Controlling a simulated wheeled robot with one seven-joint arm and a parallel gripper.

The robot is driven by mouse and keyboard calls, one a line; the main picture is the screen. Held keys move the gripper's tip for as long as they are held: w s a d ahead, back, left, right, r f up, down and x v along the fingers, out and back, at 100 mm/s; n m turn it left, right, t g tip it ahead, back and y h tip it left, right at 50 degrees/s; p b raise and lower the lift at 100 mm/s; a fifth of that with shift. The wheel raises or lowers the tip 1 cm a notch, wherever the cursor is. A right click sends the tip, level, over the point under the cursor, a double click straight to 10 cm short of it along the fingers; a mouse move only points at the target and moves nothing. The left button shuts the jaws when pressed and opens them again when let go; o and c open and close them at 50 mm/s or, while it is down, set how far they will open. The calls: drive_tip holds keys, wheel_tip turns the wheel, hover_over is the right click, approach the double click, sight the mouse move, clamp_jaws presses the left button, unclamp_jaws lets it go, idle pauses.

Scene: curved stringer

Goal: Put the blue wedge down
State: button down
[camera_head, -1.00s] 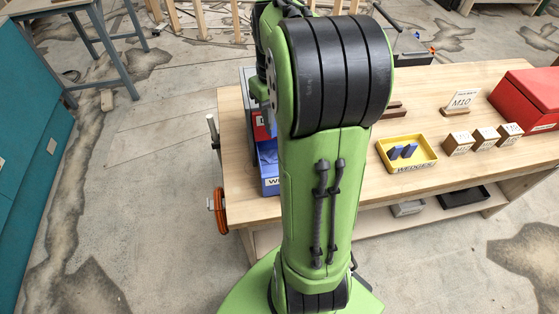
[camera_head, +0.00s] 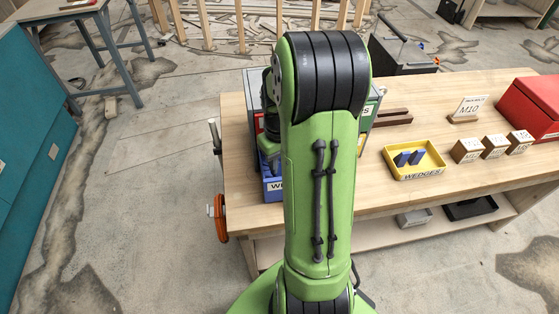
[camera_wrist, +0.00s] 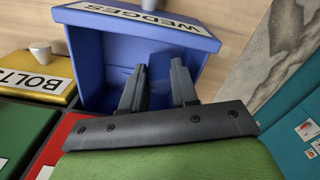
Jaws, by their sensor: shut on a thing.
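My gripper (camera_wrist: 158,78) reaches into a blue bin (camera_wrist: 92,62) labelled WEDGES in the wrist view. Its two dark fingers stand apart with a blue wedge (camera_wrist: 165,62) between their tips, hard to tell from the blue bin behind it. The gripper is shut on this wedge, inside or just over the bin's opening; whether the wedge touches the bin floor I cannot tell. In the head view the blue bin (camera_head: 273,194) shows at the left of the bench, partly hidden by my arm, which also hides the wedge.
A yellow tray (camera_head: 418,174) labelled WEDGES holds blue wedges on the wooden bench (camera_head: 400,215). Wooden blocks (camera_head: 466,150), an M10 sign (camera_head: 468,108) and a red box (camera_head: 533,108) stand to the right. Yellow (camera_wrist: 38,75), green and red bins adjoin the blue bin.

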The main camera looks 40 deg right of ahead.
drive_tip(key=shift+f+b, duration=0.4)
drive_tip(key=shift+f, duration=0.2)
drive_tip(key=c, duration=1.1)
unclamp_jaws()
drive_tip(key=shift+s+a, duration=0.1)
drive_tip(key=shift+c, duration=0.2)
wheel_tip(320, 180, up, 13)
drive_tip(key=p, duration=0.4)
drive_tip(key=s+a+r+t, duration=0.2)
drive_tip(key=s+a, duration=0.1)
drive_tip(key=a, duration=0.3)
drive_tip(key=s+a+r+n+t, duration=0.1)
drive_tip(key=s+a+r, duration=0.1)
drive_tip(key=s+a, duration=0.2)
drive_tip(key=s+a+r+n+t, duration=0.1)
drive_tip(key=s+a, duration=0.3)
drive_tip(key=a, duration=0.5)
drive_tip(key=shift+a+r+t, duration=0.15)
drive_tip(key=shift+r+t, duration=0.6)
drive_tip(key=shift+t, duration=0.05)
